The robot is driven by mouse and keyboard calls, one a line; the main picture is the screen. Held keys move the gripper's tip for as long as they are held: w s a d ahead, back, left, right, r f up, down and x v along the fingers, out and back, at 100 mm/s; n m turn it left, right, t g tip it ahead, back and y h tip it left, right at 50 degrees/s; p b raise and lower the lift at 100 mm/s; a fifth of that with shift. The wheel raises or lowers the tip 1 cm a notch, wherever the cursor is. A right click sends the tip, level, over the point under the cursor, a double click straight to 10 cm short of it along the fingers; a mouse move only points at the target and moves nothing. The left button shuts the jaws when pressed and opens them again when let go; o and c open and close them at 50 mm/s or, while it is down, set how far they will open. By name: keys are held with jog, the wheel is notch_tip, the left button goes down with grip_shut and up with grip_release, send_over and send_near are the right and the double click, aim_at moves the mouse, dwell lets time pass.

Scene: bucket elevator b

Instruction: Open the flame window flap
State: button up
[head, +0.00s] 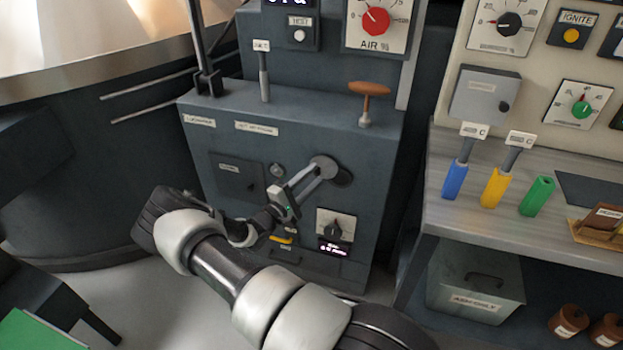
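A dark square panel (231,178) with a small pale label and a small dark knob is on the cabinet front (373,210). It looks like the flame window flap, but its label is too small to read. It appears closed, lying flat against the front. My gripper (284,200) is in front of the cabinet, right of and below this panel, apart from it in the picture. A grey bar (311,180) runs from beside my gripper to a round dark disc (333,169). I cannot tell whether my fingers are open or touch the bar.
A dial (335,228) with a lit display is low on the cabinet front. An orange-topped handle (369,89) and a slim lever (264,75) stand on its top. A bench (466,217) with coloured handles is at right. Some floor (125,310) is clear at lower left.

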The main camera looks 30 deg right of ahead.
jog(key=p+v, duration=0.1)
jog(key=v, duration=1.6)
jog(key=shift+a, duration=0.25)
jog(key=shift+s+r, duration=0.1)
